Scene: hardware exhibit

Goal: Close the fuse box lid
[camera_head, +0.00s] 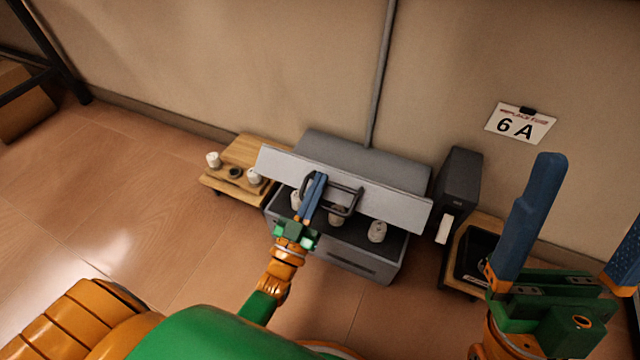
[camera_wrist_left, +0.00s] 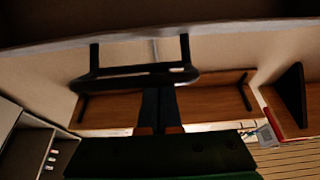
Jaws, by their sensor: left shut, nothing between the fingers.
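The grey fuse box (camera_head: 375,262) stands against the wall, its lid (camera_head: 395,206) raised and tilted, leaving the front open. Several pale fuses, one of them at the right (camera_head: 377,231), show inside under the lid. A dark bar handle (camera_head: 345,207) is on the lid; it also shows in the left wrist view (camera_wrist_left: 110,82). My left gripper (camera_head: 317,178) is shut and empty, its blue fingers at the handle; whether they touch it I cannot tell. My right gripper (camera_head: 597,195) is open and empty at the lower right, away from the box.
A small wooden table (camera_head: 262,152) with white and dark pieces stands left of the box. A dark upright unit (camera_head: 458,190) and a low stand with a black tray (camera_head: 474,262) are to the right. A "6 A" sign (camera_head: 520,124) hangs on the wall.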

